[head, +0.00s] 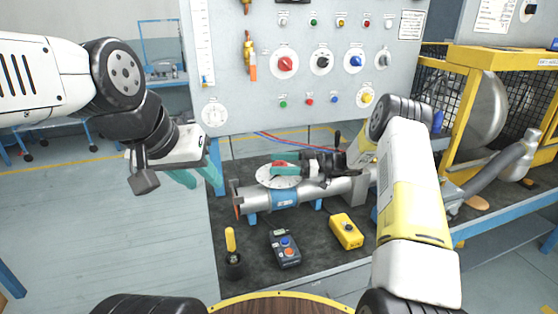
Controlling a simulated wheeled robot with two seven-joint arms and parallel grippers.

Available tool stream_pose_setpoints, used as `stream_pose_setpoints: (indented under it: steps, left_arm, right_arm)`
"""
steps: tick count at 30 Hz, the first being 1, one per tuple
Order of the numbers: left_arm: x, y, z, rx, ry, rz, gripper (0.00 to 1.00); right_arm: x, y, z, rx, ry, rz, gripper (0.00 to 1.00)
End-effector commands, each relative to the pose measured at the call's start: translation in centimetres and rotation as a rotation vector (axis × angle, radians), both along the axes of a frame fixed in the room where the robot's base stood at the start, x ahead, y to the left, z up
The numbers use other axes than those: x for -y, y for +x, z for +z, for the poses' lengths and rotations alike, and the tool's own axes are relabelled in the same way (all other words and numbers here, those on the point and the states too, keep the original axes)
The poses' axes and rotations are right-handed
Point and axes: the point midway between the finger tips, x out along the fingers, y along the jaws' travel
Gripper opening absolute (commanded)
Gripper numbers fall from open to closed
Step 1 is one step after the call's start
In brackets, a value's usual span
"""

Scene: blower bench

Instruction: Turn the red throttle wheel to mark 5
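The red throttle wheel (279,163) sits on a round white dial plate (265,180) on top of a grey pipe with a blue band (286,199). Whether the fingers are closed on the wheel cannot be made out. The dial marks are too small to read from here. My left gripper (197,178) is open and empty, its teal fingers apart, left of the pipe and clear of the bench things.
A yellow-handled tool in a black holder (232,255), a dark control box (285,249) and a yellow box (346,231) stand on the dark mat in front of the pipe. A grey panel (315,95) with knobs rises behind. A yellow-framed cage (500,100) is at the right.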

Motion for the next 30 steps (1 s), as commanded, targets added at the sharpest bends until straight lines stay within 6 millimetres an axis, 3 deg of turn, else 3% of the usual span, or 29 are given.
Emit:
stream_pose_setpoints:
  steps: [9,16,30]
  left_arm:
    - [0.0,0.0,0.0,0.000,0.000,0.000,0.36]
    - [0.0,0.0,0.0,0.000,0.000,0.000,0.36]
    - [0.0,0.0,0.0,0.000,0.000,0.000,0.36]
  right_arm:
    - [0.0,0.0,0.3,0.000,-0.002,0.000,0.72]
    - [0.0,-0.1,3.9,0.002,-0.001,0.000,0.72]
    - [0.1,-11.0,4.5,-0.004,-0.001,-0.001,0.72]
